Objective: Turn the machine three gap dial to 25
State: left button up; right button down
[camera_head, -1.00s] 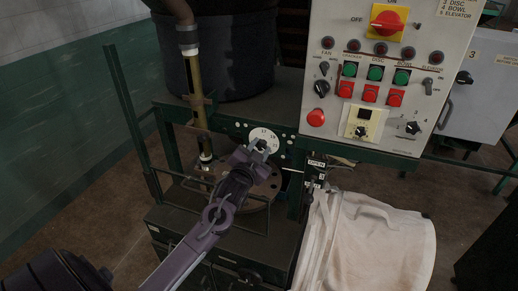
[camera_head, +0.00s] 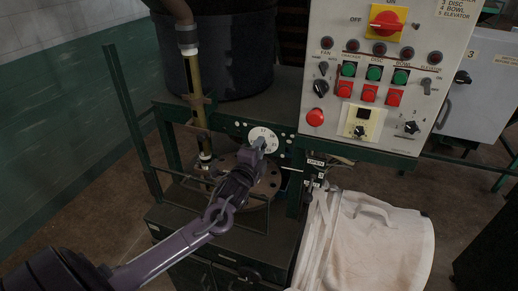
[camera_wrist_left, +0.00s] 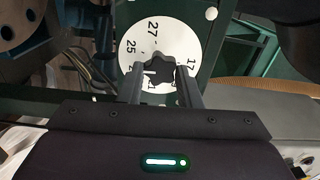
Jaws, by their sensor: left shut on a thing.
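The white gap dial (camera_head: 262,132) sits on the green frame left of the control panel in the head view. In the left wrist view the round dial plate (camera_wrist_left: 172,36) shows 27 at upper left, 25 at left and 17 at right; numbers at the bottom are partly covered. Its dark lobed knob (camera_wrist_left: 160,68) is at the centre, with a light pointer mark toward the lower left. My left gripper (camera_head: 258,146) is at the dial, its two fingers (camera_wrist_left: 167,76) shut on the knob from either side. My right gripper is not in view.
The control panel (camera_head: 338,112) with buttons and switches stands right of the dial. A yellowish vertical pipe (camera_head: 194,105) and green frame bars (camera_head: 122,95) are to the left. A pale fabric bag (camera_head: 375,240) lies at lower right, near an OPEN label (camera_head: 315,162).

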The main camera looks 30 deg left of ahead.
pick_arm(q)
jog(key=shift+f+m, duration=0.1)
jog(key=shift+m, duration=2.1)
jog(key=o, duration=1)
jog(key=shift+s, duration=0.1)
jog(key=b+v, duration=0.2)
jog(key=v, duration=0.5)
jog(key=shift+s+d, duration=0.15)
jog(key=shift+s, duration=0.15)
